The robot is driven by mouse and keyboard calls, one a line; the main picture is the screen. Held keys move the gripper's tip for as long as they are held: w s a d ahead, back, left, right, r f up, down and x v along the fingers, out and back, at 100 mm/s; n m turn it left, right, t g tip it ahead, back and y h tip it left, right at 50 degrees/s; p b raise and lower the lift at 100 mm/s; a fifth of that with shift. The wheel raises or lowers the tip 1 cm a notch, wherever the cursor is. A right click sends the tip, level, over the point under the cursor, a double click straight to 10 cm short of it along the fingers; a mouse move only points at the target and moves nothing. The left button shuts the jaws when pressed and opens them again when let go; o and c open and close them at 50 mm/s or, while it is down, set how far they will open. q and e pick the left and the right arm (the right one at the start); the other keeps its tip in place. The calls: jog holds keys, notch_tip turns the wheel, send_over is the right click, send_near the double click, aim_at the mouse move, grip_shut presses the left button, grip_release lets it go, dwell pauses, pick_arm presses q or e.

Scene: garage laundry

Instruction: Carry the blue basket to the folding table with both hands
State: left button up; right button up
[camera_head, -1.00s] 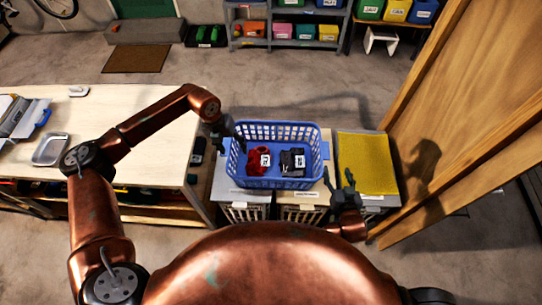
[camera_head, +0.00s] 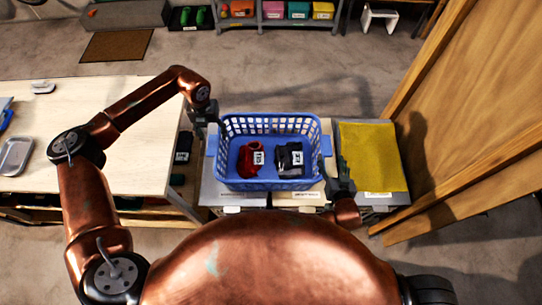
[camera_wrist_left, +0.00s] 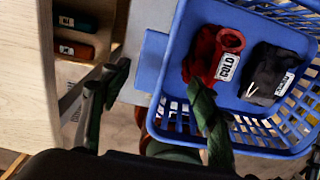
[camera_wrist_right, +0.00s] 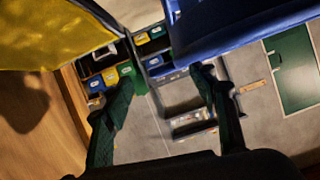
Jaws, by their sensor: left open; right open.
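The blue basket (camera_head: 272,184) stands upright on the pale hamper tops in front of me. Inside lie a red cloth item (camera_head: 250,160) and a dark grey one (camera_head: 290,158), each with a white label. My left gripper (camera_head: 212,121) is open at the basket's far left corner. In the left wrist view its fingers (camera_wrist_left: 150,105) are apart, one overlapping the basket wall, the other left of it. My right gripper (camera_head: 338,168) is open beside the basket's right side. In the right wrist view its fingers (camera_wrist_right: 163,100) are apart, one just below the basket's edge (camera_wrist_right: 240,35). Contact is unclear.
A pale wooden table (camera_head: 90,120) stands at the left, with a metal tray (camera_head: 15,156) on it. A yellow mat (camera_head: 368,157) lies right of the basket. A wooden door panel (camera_head: 480,110) closes off the right. Open floor lies behind the basket.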

aim_at(213, 144)
pick_arm(q)
jog(key=shift+s+a+r, duration=0.15)
jog(key=shift+s+a, duration=0.05)
jog(key=shift+a, duration=0.15)
pick_arm(e)
jog(key=shift+a+r, duration=0.15)
jog(key=shift+a, duration=0.1)
pick_arm(q)
jog(key=shift+s+a, duration=0.1)
jog(key=shift+a, duration=0.05)
pick_arm(e)
jog(key=shift+w+a, duration=0.15)
pick_arm(q)
jog(key=shift+f, duration=0.4)
pick_arm(e)
jog(key=shift+w, duration=0.3)
pick_arm(q)
jog(key=shift+f, duration=3.55)
pick_arm(e)
jog(key=shift+f+x, duration=0.2)
jog(key=shift+x, duration=3.4)
jog(key=shift+s, duration=0.1)
pick_arm(q)
jog(key=c, duration=1.5)
pick_arm(e)
grip_shut()
pick_arm(q)
grip_shut()
pick_arm(e)
jog(key=shift+r, duration=0.1)
